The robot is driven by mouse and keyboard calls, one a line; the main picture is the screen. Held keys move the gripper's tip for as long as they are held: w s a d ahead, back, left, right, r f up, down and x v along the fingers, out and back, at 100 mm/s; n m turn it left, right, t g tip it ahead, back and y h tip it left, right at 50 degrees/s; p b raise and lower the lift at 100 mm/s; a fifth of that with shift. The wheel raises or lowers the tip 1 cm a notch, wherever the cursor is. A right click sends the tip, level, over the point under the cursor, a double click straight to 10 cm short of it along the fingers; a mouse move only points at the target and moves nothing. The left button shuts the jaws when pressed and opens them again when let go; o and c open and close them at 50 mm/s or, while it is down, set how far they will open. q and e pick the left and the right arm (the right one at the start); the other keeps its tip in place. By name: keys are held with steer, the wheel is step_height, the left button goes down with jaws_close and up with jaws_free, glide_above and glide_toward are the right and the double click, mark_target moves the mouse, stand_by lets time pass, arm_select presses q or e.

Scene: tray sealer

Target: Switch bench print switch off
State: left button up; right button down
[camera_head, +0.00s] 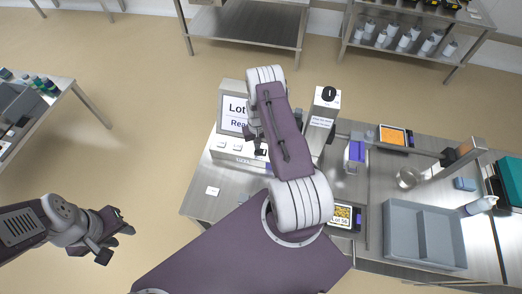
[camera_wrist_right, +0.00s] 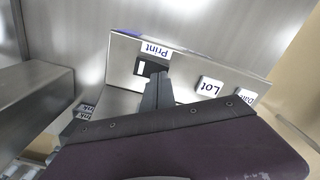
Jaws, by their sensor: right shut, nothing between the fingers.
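My left gripper (camera_head: 122,237) is open and empty, away from the bench.
Lot (camera_wrist_right: 209,86) and Date (camera_wrist_right: 247,97) keys or labels are beside the switch. A screen (camera_head: 234,112) stands behind the panel. The floor around my left gripper is clear.

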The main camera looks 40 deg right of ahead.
steer(key=shift+f+b, duration=0.75)
steer(key=shift+f, duration=0.05)
steer(key=shift+r, duration=0.1)
step_height(320, 180, up, 7)
steer(key=p, duration=0.5)
stand_by(0.4)
